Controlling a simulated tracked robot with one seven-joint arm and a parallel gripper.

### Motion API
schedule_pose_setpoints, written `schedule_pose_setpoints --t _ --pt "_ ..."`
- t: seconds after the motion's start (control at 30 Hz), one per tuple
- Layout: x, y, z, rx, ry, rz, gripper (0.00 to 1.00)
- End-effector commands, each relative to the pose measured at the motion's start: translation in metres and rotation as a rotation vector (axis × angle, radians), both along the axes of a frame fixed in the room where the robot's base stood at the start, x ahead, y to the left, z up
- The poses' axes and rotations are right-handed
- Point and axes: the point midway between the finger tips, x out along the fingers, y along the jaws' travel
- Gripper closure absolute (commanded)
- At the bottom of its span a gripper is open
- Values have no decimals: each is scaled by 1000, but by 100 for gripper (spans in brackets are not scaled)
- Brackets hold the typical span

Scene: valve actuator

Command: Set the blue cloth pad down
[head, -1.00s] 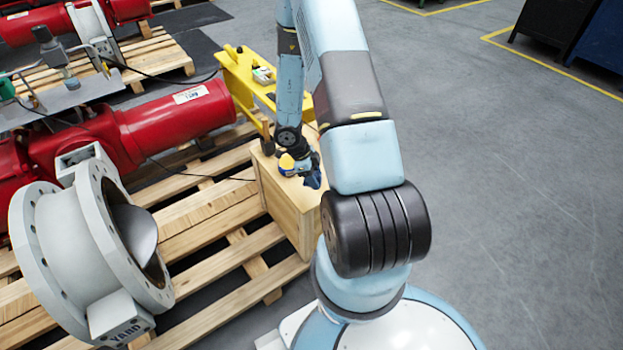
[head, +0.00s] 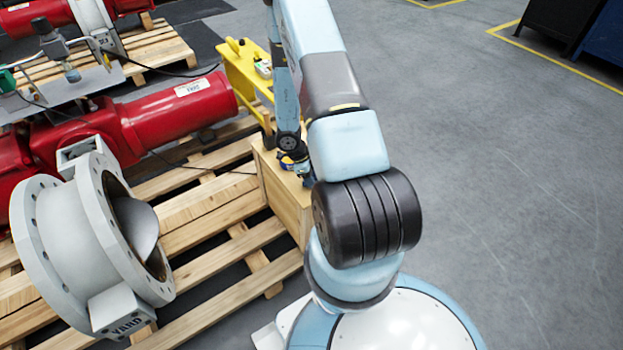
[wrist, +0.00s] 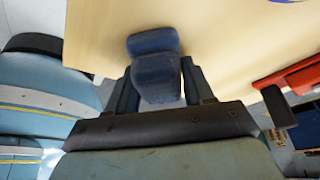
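The blue cloth pad (wrist: 154,45) shows in the wrist view as a dark blue, folded block. My gripper (wrist: 157,72) has one finger on each side of the pad, and both look pressed against it. The pad is over the pale wooden top of a box (wrist: 220,45). I cannot tell whether its underside touches that top. In the head view my gripper (head: 301,171) is small, low over the right part of the wooden box (head: 287,208). The pad is a dark blue patch (head: 309,181) there, partly hidden by my arm.
A yellow stand (head: 243,75) with small items is behind the box. A grey flanged valve (head: 90,245) and a red actuator cylinder (head: 180,110) lie to the left on wooden pallets (head: 215,285). The grey floor at right is clear.

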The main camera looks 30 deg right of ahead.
Motion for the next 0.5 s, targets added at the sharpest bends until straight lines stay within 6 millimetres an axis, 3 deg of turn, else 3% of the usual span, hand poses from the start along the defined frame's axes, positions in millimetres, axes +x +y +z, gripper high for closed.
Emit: schedule_pose_setpoints --t 0.23,0.5 --pt "0 0 0 0 0 0 24" --pt "0 1 1 0 0 0 24"
